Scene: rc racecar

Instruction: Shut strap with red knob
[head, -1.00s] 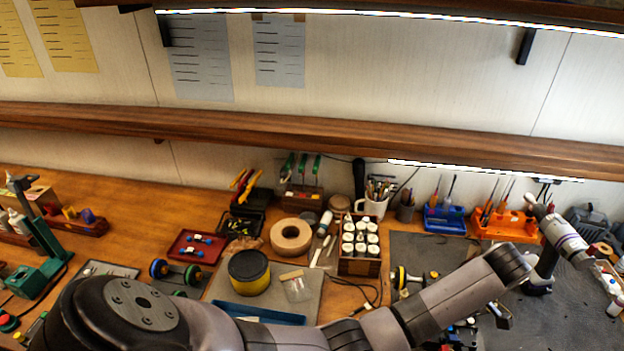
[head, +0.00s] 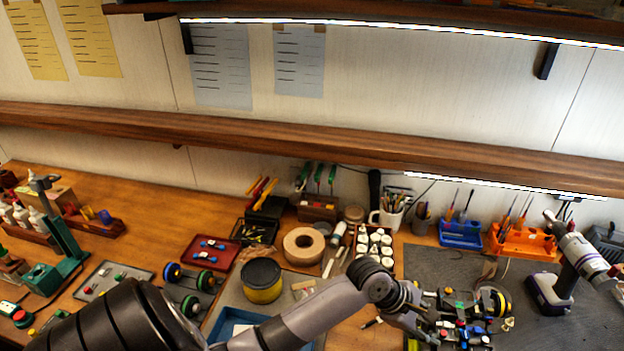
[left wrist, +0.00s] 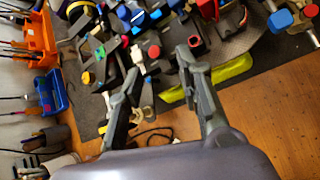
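The racecar (head: 482,304) is a cluttered dark chassis on the grey mat at the right of the head view, with blue, red, green and yellow parts. In the left wrist view it fills the top middle. A small red knob (left wrist: 153,51) shows there beyond my fingertips, and another red-topped black part (left wrist: 195,40) is by the right finger. I cannot tell which belongs to the strap; the strap itself is not clearly made out. My left gripper (left wrist: 161,64) is open, its fingers apart and pointing at the car, with nothing clearly held. My right gripper is not in view.
A power drill (head: 550,292) stands right of the car. Behind are an orange tool holder (head: 521,246), a blue tool holder (head: 461,235) and a mug (head: 388,216). Mat stays bare behind the car.

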